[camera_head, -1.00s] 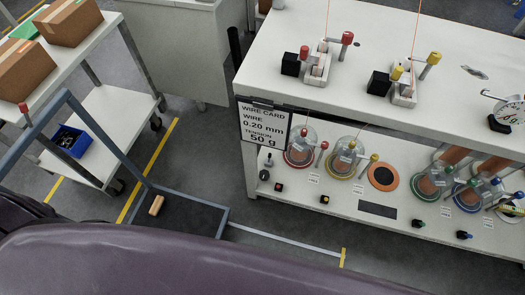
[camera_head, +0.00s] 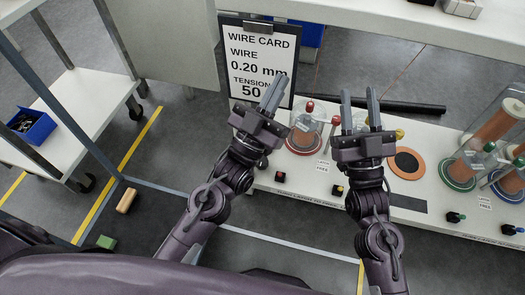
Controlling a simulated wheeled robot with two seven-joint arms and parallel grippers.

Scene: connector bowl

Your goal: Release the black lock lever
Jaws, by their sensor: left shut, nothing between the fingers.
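I cannot make out a black lock lever clearly; the far left end of the lower shelf (camera_head: 268,184) is partly covered by my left gripper (camera_head: 277,82). That gripper is shut and empty, its fingers pointing up in front of the wire card sign (camera_head: 243,58). My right gripper (camera_head: 360,93) is open and empty, over the shelf between the red-knobbed lever (camera_head: 335,121) and the yellow-knobbed lever (camera_head: 399,133). Another red knob (camera_head: 310,105) stands by the glass jar with the red base (camera_head: 303,140).
Small black boxes with a red button (camera_head: 280,177) and a yellow button (camera_head: 338,190) sit near the shelf's front edge. An orange disc (camera_head: 406,163) lies to the right. The upper table (camera_head: 400,25) overhangs behind. A trolley (camera_head: 85,110) with a blue bin (camera_head: 31,125) stands left.

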